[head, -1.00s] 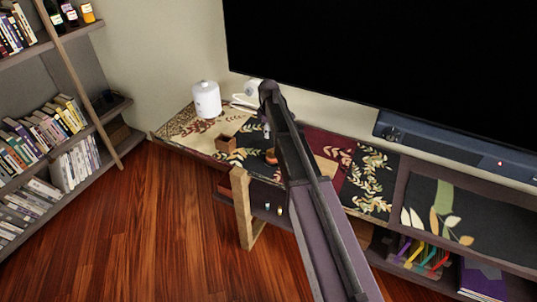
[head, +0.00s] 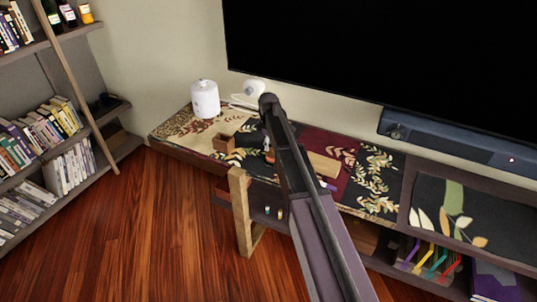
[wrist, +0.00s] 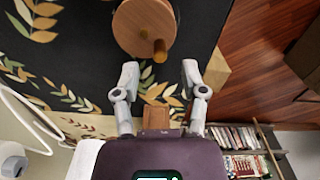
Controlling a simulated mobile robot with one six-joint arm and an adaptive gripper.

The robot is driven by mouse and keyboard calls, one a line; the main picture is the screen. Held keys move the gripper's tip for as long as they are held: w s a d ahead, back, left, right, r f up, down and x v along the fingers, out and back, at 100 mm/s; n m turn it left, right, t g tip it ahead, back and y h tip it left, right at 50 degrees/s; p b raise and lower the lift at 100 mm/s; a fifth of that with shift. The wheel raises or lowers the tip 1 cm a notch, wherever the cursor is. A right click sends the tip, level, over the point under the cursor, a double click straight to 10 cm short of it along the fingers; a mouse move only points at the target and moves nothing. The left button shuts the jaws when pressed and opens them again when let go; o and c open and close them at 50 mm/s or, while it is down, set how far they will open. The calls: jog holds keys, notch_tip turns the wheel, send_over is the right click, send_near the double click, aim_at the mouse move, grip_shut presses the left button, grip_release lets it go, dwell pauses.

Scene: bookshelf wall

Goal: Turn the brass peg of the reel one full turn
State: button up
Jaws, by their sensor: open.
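The reel (wrist: 135,24) is a round wooden disc at the top of the wrist view, partly cut off by the frame edge. Its brass peg (wrist: 160,49) stands out near the disc's lower right edge. My gripper (wrist: 160,70) is open and empty, its two fingertips just below the peg in the picture. The peg lies roughly in line with the gap between the fingers, apart from both. In the head view a small orange-brown part (head: 269,157), perhaps of the reel, shows beside my arm, which hides the rest.
The reel is on a dark leaf-patterned cloth (wrist: 60,60) on a low cabinet. A small open wooden box (head: 223,143) and a white canister (head: 205,98) stand to the left. A large screen (head: 400,60) and a soundbar (head: 440,138) are behind. A wooden post (head: 241,210) stands in front.

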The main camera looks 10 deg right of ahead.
jog(key=shift+f+b, duration=1.4)
jog(key=shift+f, duration=0.3)
grip_shut()
